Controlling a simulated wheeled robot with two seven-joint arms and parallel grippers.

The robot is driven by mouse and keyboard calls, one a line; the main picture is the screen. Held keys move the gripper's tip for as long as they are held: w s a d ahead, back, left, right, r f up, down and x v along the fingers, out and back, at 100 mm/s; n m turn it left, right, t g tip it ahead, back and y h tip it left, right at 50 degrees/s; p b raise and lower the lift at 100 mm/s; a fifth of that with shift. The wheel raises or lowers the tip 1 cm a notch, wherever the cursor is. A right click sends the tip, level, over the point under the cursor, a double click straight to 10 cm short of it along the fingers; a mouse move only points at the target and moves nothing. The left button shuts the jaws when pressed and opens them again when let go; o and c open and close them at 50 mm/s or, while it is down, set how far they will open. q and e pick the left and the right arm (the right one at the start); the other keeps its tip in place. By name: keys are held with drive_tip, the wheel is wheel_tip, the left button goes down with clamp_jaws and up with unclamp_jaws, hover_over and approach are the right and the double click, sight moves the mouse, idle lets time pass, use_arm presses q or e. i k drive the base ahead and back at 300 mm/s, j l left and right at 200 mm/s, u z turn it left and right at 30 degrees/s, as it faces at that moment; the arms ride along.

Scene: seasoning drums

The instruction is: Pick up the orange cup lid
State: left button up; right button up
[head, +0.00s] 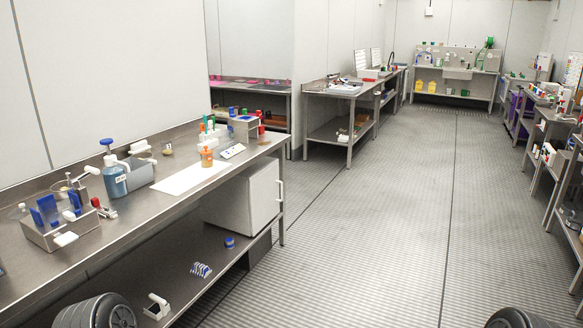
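A small orange container (207,157) stands upright on the steel table along the left wall, near the far end of a white sheet. Its top is orange too; at this size I cannot tell whether that is a separate lid. Small orange and green tops (202,127) show just behind it, on or beside white pieces. I cannot make out a loose orange cup lid. Neither of my grippers is in view.
The steel table (140,216) also holds a blue pump bottle (114,177), a steel caddy (62,232) at the near end and a steel box (243,127) farther along. A white cabinet (243,195) stands beneath. The ribbed floor (370,220) is clear to the right.

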sight(205, 152)
drive_tip(key=i, duration=1.4)
drive_tip(key=i+l+u, duration=0.1)
drive_tip(key=i, duration=1.3)
drive_tip(key=i+u, duration=0.15)
drive_tip(key=i, duration=0.2)
drive_tip(key=i+l+u, duration=0.1)
drive_tip(key=i, duration=0.3)
